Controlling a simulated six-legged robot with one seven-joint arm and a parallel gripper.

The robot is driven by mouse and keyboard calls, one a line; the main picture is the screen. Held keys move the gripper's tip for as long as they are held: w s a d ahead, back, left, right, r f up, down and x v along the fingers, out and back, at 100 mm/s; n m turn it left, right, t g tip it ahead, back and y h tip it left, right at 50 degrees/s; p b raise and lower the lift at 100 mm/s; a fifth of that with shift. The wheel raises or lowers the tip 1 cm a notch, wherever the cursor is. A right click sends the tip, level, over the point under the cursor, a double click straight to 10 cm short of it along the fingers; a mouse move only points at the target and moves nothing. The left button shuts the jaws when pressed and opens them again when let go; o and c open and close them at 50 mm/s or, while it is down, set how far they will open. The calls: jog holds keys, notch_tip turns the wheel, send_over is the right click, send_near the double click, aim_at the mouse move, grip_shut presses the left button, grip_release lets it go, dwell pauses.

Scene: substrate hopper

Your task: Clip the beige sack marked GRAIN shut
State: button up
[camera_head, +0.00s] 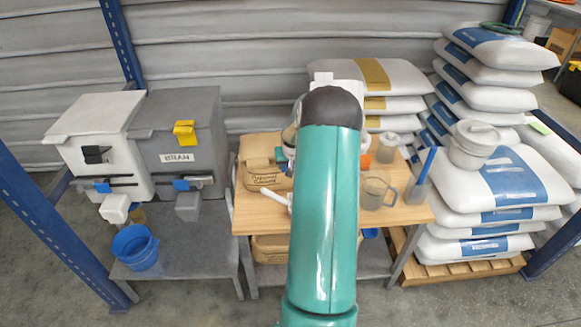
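A beige sack (262,168) stands on the wooden table, left of my teal arm. Dark print shows on its front, too small to read surely as GRAIN. My arm hides its right side, and I cannot tell whether its top is closed. A white elongated item (276,197), possibly a clip, lies in front of the sack near the arm. Another beige sack (270,248) is on the shelf below. My gripper's fingers are hidden behind my arm, which reaches over the middle of the table.
The wooden table (258,218) also holds a clear jug (375,190) and a lidded container (388,148) at right. Grey and white hoppers (180,130), one labelled BRAN, and a blue bucket (135,247) stand left. Stacked white sacks (490,215) fill the right.

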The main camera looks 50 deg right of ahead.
jog(key=shift+w+d+r+g+y, duration=0.1)
jog(key=shift+w+d+g+y, duration=0.1)
jog(key=shift+g+y, duration=0.15)
dwell(0.3)
jog(key=o, duration=1.3)
jog(key=v, duration=1.3)
jog(key=shift+a+r, duration=0.15)
jog(key=shift+r, duration=0.25)
